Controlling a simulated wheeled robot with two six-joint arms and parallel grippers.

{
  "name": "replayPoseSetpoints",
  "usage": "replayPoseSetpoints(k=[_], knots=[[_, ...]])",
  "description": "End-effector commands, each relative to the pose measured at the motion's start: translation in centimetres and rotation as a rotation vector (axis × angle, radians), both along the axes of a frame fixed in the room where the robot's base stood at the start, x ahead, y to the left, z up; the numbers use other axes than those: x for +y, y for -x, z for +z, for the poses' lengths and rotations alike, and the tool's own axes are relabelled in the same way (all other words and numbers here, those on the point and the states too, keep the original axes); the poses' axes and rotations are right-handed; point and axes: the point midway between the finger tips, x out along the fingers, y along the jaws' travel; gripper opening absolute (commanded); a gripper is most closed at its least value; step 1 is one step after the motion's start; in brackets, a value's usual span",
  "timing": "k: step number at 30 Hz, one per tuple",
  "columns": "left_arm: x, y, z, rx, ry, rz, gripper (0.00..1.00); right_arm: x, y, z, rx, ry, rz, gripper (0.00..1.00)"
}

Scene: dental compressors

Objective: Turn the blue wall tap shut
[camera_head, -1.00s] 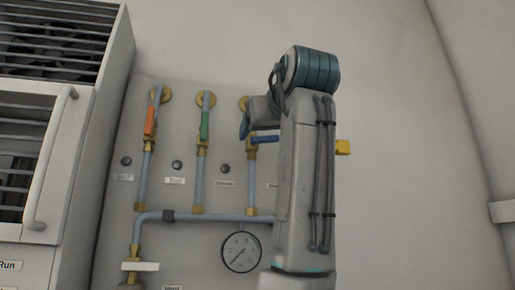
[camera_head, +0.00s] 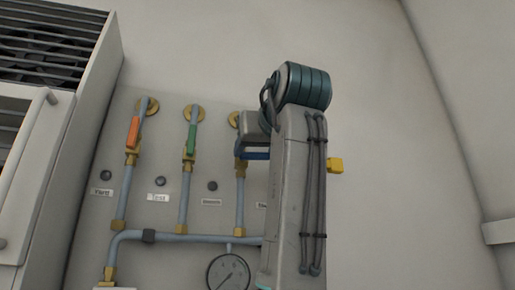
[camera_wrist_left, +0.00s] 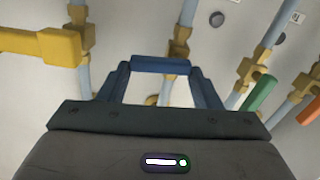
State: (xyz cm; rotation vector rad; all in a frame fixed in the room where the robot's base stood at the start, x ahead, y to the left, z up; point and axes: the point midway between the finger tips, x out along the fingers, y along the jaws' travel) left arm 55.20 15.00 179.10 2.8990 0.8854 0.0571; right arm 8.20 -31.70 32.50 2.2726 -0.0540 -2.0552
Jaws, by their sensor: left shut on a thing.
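The blue tap handle (camera_head: 256,156) sits on the third pipe of the wall panel and lies crosswise to that pipe. My left arm hides part of it in the head view. In the left wrist view the blue handle (camera_wrist_left: 160,65) spans the space between the fingertips of my left gripper (camera_wrist_left: 160,70), which is shut on it. A brass valve body (camera_wrist_left: 178,50) shows just behind the handle. In the head view my left gripper (camera_head: 240,147) is mostly hidden behind its own wrist. My right gripper is not in view.
Orange (camera_head: 133,132) and green (camera_head: 191,139) tap handles lie along their pipes to the left. A yellow handle (camera_head: 335,165) sticks out right of my arm. A pressure gauge (camera_head: 228,272) hangs below.

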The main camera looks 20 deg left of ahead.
Motion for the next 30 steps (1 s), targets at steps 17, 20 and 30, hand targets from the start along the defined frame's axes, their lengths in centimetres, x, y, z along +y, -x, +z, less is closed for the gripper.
replayPoseSetpoints(k=[17,20,30], knots=[[0.1,-0.3,-0.4,0.078,-0.109,0.003,0.74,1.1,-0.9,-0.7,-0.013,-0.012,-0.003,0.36],[0.0,-0.2,-0.4,0.077,-0.108,0.002,0.80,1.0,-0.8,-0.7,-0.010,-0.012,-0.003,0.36],[-0.5,0.6,-0.4,0.072,-0.109,0.001,0.80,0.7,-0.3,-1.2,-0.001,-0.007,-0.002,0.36]])
